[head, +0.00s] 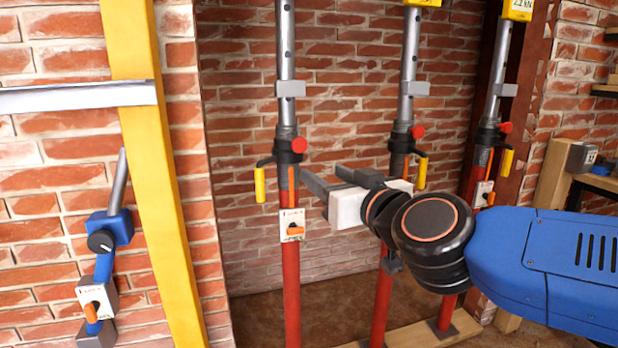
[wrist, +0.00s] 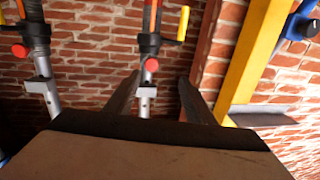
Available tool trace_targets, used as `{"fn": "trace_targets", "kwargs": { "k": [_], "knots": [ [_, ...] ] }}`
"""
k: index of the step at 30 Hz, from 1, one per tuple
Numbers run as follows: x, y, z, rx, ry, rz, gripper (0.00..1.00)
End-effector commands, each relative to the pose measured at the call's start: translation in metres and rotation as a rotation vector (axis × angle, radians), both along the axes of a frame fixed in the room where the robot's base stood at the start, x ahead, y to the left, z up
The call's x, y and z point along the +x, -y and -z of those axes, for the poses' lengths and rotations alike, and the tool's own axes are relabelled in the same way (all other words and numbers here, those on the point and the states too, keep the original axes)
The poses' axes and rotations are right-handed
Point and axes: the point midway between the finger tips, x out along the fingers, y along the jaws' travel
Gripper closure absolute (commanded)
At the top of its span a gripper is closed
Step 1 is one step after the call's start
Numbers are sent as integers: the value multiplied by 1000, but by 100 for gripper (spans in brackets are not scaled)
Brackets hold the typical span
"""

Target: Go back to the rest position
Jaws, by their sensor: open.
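My gripper (head: 322,176) is at the end of my blue arm, in the middle of the head view, with its two dark fingers apart and nothing between them. The fingers point left, close to the left and middle props in the picture; I cannot tell the exact gap. In the wrist view my gripper (wrist: 158,80) also shows open, with one prop in the background between its fingers. The left prop (head: 290,250) has a red lower tube, a grey upper tube, a red knob and a yellow handle. My wrist partly hides the middle prop (head: 382,300).
A right prop (head: 483,150) stands by a dark red post. A yellow post (head: 160,170) with a pale crossbar (head: 75,97) is at left. A blue jack-like device (head: 103,260) is beside it. Brick wall stands behind. A wooden beam (head: 420,335) lies under the props.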

Motion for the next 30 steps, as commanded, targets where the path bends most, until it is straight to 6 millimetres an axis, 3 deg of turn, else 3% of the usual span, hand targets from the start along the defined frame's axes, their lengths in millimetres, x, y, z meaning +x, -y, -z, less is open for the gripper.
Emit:
{"fn": "trace_targets", "kwargs": {
  "k": [8, 14, 20, 24, 30],
  "knots": [
    [-15, 30, 59, -66, -169, -99, 51],
    [-36, 69, 120, -134, -372, -93, 51],
    [-68, 125, 186, -199, -623, -2, 51],
    [-101, 172, 229, -231, -811, 113, 51],
    [-147, 226, 268, -255, -1022, 286, 51]
  ]
}}
